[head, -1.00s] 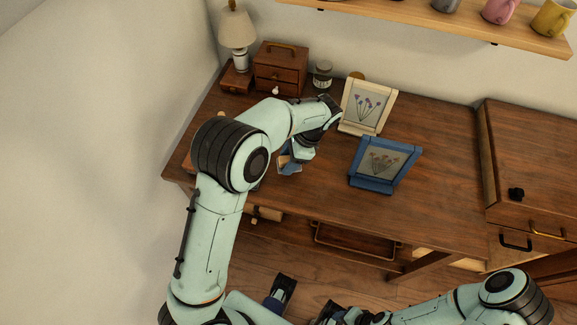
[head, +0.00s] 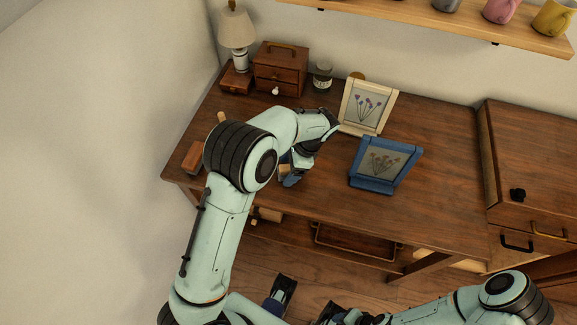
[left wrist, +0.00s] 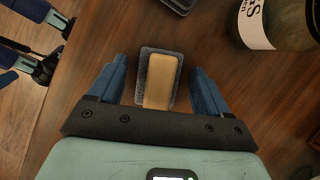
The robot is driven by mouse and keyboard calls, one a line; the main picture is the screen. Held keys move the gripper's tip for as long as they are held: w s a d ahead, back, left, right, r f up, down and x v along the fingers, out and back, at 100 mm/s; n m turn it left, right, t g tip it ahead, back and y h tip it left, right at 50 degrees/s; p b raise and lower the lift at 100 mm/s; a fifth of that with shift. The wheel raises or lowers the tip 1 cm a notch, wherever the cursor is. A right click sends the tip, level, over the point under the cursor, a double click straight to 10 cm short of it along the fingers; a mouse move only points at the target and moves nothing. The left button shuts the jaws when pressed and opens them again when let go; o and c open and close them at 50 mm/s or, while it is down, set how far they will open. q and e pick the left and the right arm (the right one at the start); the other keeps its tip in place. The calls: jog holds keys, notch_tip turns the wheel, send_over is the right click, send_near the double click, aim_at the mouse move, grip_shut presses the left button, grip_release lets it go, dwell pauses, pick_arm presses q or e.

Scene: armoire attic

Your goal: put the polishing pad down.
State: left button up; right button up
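The polishing pad (left wrist: 160,76) shows in the left wrist view as a grey pad with a pale tan handle. My left gripper (left wrist: 158,88) has its two blue fingers apart, one on each side of the pad, with a visible gap on both sides. The pad appears to lie on the wooden tabletop; the near end of its handle is hidden by the gripper. In the head view my left gripper (head: 291,176) is low over the table's front part, and the tan handle (head: 285,169) shows beside it. My right arm lies at the bottom right; its fingers are unclear.
A blue picture frame (head: 371,184) and a cream one (head: 346,125) stand to the right of the gripper. A jar (head: 322,77), small drawer chest (head: 280,72) and lamp (head: 238,30) stand at the back. A brown block (head: 192,157) lies at the left edge. The table's right part is clear.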

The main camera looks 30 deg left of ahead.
pick_arm(q)
jog(key=shift+r, duration=0.1)
jog(key=p+v, duration=0.2)
jog(key=v, duration=1)
